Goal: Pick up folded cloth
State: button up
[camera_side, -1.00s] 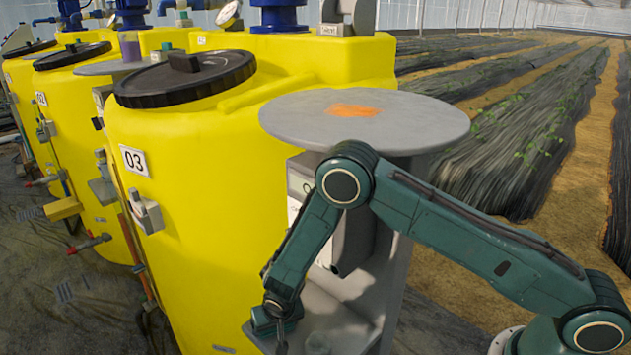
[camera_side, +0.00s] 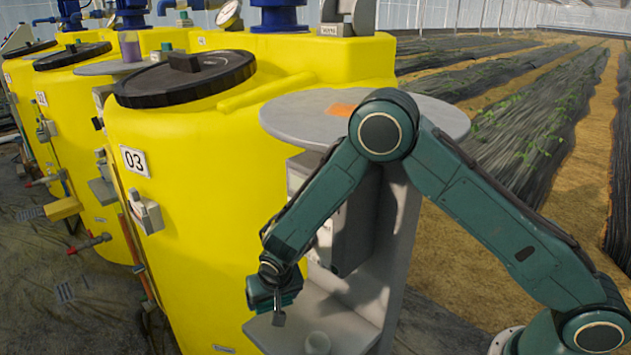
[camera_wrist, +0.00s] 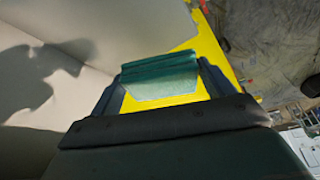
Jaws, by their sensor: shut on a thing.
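The folded cloth (camera_wrist: 160,76) is green with layered folds along its upper edge. In the wrist view it sits between the two dark fingers of my gripper (camera_wrist: 163,84), which is shut on it. In the side view my gripper (camera_side: 274,298) points down, raised above the left end of the grey lower shelf (camera_side: 350,326). In that view I cannot clearly tell the cloth from the similarly coloured gripper.
A grey round top (camera_side: 300,118) with an orange patch (camera_side: 342,109) is above. The yellow tank marked 03 (camera_side: 190,190) stands close at left. My arm passes in front of the stand.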

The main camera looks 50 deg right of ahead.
jog(key=shift+r, duration=0.3)
jog(key=shift+a, duration=0.1)
dwell(0.3)
jog(key=s+a+r+n+y, duration=0.1)
jog(key=s+a+r+n, duration=0.3)
jog(key=r, duration=0.5)
jog(key=s+a+r+n+y, duration=0.1)
jog(key=a+r+n, duration=0.1)
jog(key=a+r, duration=0.65)
jog(key=s+a+r+n+y, duration=0.1)
jog(key=s+r+n, duration=0.2)
jog(key=s+r, duration=0.4)
jog(key=s+a+r+n+y, duration=0.15)
jog(key=s+r+n, duration=0.25)
jog(key=r, duration=0.5)
notch_tip(320, 180, up, 22)
jog(key=w+d+m+h, duration=0.1)
jog(key=w+d+m, duration=0.3)
jog(key=d, duration=0.7)
jog(key=w+d+m+h, duration=0.1)
jog(key=w+d+m, duration=0.1)
jog(key=w+d, duration=0.65)
jog(key=w+d+m+h, duration=0.1)
jog(key=w+d+m, duration=0.15)
jog(key=d, duration=1.05)
jog(key=shift+m+t, duration=0.3)
jog(key=shift+m, duration=0.15)
jog(key=shift+s+f, duration=0.1)
jog(key=shift+f, duration=2.5)
